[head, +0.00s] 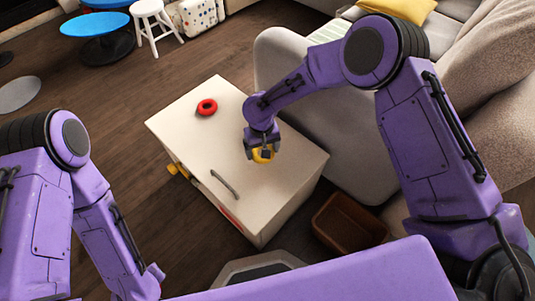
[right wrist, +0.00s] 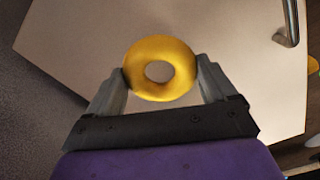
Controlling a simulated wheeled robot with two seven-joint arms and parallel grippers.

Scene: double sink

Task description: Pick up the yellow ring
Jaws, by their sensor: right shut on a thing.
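The yellow ring (right wrist: 180,84) sits between the two fingers of my right gripper (right wrist: 162,84) in the right wrist view, with a finger against each side. In the head view the right gripper (head: 263,153) is over the white cabinet top (head: 180,128), and the yellow ring (head: 261,158) shows partly behind the fingers. I cannot tell if the ring touches the top or is just above it. My left arm is at the lower left of the head view; its gripper fingers are not visible.
A dark handle (head: 225,184) is on the cabinet's near part. A grey sofa (head: 300,75) stands close on the right. A brown bin (head: 349,222) is on the floor to the right.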

